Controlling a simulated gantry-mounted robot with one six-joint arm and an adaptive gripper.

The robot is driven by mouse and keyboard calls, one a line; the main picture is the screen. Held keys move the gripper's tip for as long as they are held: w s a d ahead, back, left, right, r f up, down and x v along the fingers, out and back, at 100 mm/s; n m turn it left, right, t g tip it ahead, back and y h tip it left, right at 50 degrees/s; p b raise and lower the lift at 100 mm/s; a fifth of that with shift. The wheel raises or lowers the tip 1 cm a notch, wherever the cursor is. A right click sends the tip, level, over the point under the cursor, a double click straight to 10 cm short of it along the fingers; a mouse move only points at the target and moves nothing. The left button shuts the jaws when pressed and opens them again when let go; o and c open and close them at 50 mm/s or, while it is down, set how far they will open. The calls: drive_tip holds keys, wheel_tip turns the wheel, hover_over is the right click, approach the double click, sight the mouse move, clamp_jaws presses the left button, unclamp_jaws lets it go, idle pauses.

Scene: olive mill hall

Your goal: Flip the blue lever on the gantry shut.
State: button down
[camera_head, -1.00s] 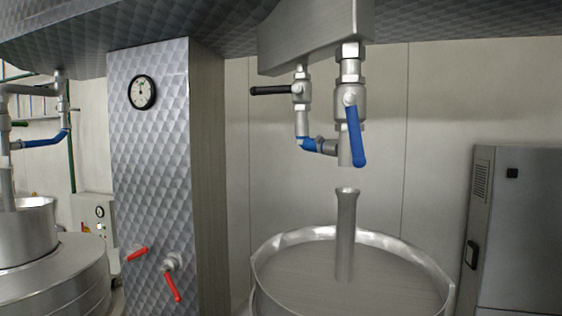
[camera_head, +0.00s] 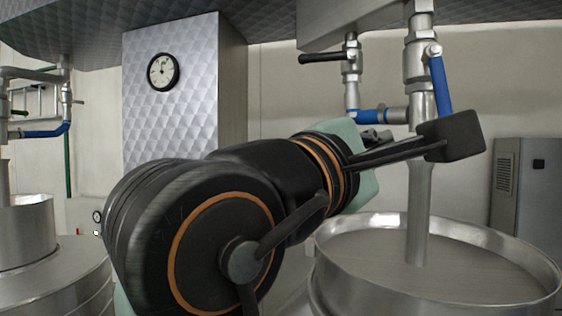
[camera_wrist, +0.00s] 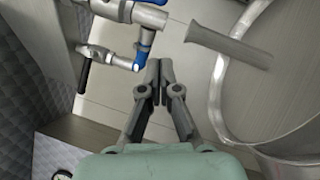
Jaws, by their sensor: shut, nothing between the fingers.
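The blue lever (camera_head: 440,84) is on the ball valve of the larger downpipe under the gantry. It points down, slightly slanted to the right, beside the pipe. Its lower end is hidden behind a black block on my wrist. In the wrist view a bit of blue at the top edge (camera_wrist: 152,2) appears to be the lever. My gripper (camera_wrist: 160,64) is shut and empty, with its fingertips close together near a blue pipe elbow. In the head view my gripper (camera_head: 380,134) is below and left of the lever, its fingertips partly hidden by my wrist.
A smaller valve with a black handle (camera_head: 327,58) is left of the lever. A blue-sleeved side pipe (camera_head: 370,117) joins the downpipe. A gauge (camera_head: 163,71) is on the pillar at left.

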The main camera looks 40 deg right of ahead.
sight(440, 85)
drive_tip(key=shift+f, duration=0.1)
drive_tip(key=shift+s+d, duration=0.1)
drive_tip(key=s+p+x, duration=0.1)
drive_tip(key=p+x, duration=0.1)
drive_tip(key=x, duration=0.4)
drive_tip(key=s+p+x, duration=0.1)
drive_tip(key=p+x, duration=0.2)
drive_tip(key=x, duration=0.3)
drive_tip(key=shift+s+d+r, duration=0.3)
drive_tip(key=shift+d+r, duration=0.05)
drive_tip(key=shift+r, duration=0.1)
drive_tip(key=shift+d, duration=0.1)
